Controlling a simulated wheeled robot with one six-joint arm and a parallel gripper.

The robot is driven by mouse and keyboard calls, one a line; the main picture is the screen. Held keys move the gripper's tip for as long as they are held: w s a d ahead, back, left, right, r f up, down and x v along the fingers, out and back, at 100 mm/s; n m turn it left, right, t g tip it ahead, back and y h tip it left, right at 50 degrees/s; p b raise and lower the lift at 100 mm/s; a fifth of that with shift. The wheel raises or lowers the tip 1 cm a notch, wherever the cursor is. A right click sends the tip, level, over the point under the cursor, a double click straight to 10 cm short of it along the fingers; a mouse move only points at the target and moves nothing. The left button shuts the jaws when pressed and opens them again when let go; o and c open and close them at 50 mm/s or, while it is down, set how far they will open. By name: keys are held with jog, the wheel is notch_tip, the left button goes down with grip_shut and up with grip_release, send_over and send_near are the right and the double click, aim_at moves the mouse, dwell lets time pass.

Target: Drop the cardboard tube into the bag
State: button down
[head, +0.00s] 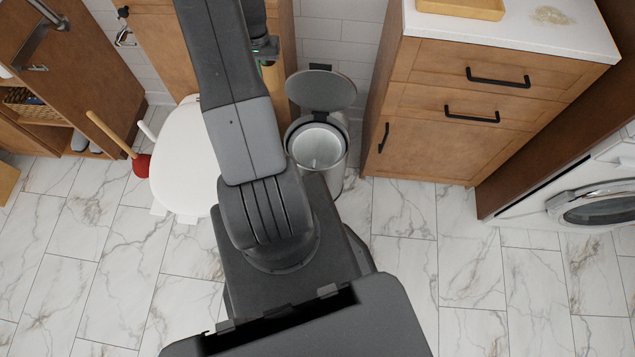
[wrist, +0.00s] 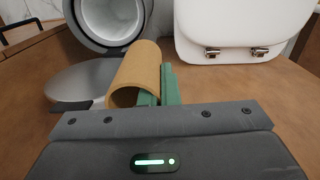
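The tan cardboard tube (wrist: 140,72) shows in the wrist view, tilted, its open end facing the camera. My gripper (wrist: 159,90) has green fingers at the tube's near right side. One finger seems to be inside the open end and one outside, closed on the tube's wall. In the head view, my arm largely hides the gripper, and I cannot make out the tube. A round bin (head: 335,172) stands open right of my gripper, with a pale lining (head: 318,147) inside that may be the bag. The bin (wrist: 78,30) is also at upper left in the wrist view.
The bin's round lid (head: 321,89) is raised behind it. A white toilet (head: 183,165) is to the left, with a red plunger (head: 141,165) beside it. A wooden drawer cabinet (head: 425,135) stands close right of the bin. The tiled floor at front right is clear.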

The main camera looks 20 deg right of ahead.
jog(key=s+d+f+m+b, duration=0.3)
jog(key=d+f+b, duration=0.3)
jog(key=f, duration=0.7)
jog(key=s+d+f+m+b, duration=0.2)
jog(key=d+f+m+b, duration=0.15)
jog(key=f+b, duration=0.65)
jog(key=s+d+f+m+b, duration=0.3)
jog(key=d+f+b, duration=0.25)
jog(key=f, duration=0.95)
jog(key=f+b, duration=0.5)
jog(key=f, duration=1.3)
jog(key=shift+s, duration=0.2)
jog(key=shift+f+b, duration=0.45)
jog(key=shift+b, duration=0.25)
jog(key=shift+f, duration=0.2)
jog(key=c, duration=1.7)
grip_release()
